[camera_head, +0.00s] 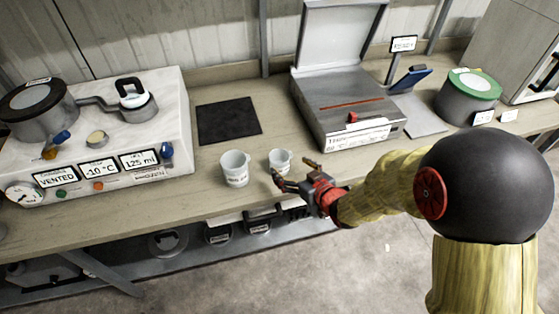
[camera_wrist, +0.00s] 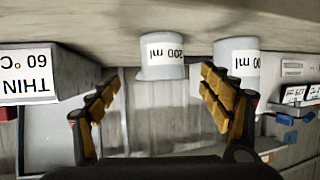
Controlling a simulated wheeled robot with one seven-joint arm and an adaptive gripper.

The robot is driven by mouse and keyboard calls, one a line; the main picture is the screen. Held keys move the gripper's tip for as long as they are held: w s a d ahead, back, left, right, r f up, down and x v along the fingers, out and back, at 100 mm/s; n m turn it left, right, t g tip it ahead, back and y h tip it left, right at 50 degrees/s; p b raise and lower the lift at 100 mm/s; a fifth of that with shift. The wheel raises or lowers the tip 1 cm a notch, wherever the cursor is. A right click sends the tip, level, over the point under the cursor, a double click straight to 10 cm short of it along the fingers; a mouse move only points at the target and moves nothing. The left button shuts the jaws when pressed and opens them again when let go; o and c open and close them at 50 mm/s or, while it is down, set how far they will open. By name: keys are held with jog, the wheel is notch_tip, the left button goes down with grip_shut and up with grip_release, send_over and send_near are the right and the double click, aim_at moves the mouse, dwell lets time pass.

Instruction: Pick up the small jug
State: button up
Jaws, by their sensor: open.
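The small jug (camera_head: 280,161) is a pale grey-white cup standing upright on the bench. In the wrist view, which is upside down, the small jug (camera_wrist: 162,57) reads "200 ml" and lies ahead between the finger lines. A larger jug (camera_head: 235,169) stands just left of it; in the wrist view this larger jug (camera_wrist: 238,62) is on the right, partly behind a finger. My gripper (camera_head: 292,172) is open and empty at the bench's front side, close before the small jug. The gripper's fingers (camera_wrist: 160,82) spread to either side of the small jug, and I see no contact.
A grey box with an open lid (camera_head: 350,115) stands right of the jugs. A dark mat (camera_head: 228,120) lies behind them. The white heater unit (camera_head: 120,170) with pots is at left. A green-lidded tin (camera_head: 468,95) is at right. The bench's front edge runs below my gripper.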

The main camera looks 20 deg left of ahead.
aim_at(275, 157)
jog(key=b+x, duration=0.1)
jog(key=x, duration=0.1)
jog(key=b+x, duration=0.1)
jog(key=x, duration=0.2)
jog(key=b+x, duration=0.1)
jog(key=x, duration=0.2)
jog(key=shift+s+f, duration=0.25)
jog(key=shift+s, duration=0.1)
jog(key=shift+r, duration=0.1)
jog(key=c, duration=0.3)
jog(key=c, duration=0.9)
jog(key=shift+c, duration=0.4)
jog(key=shift+r, duration=0.1)
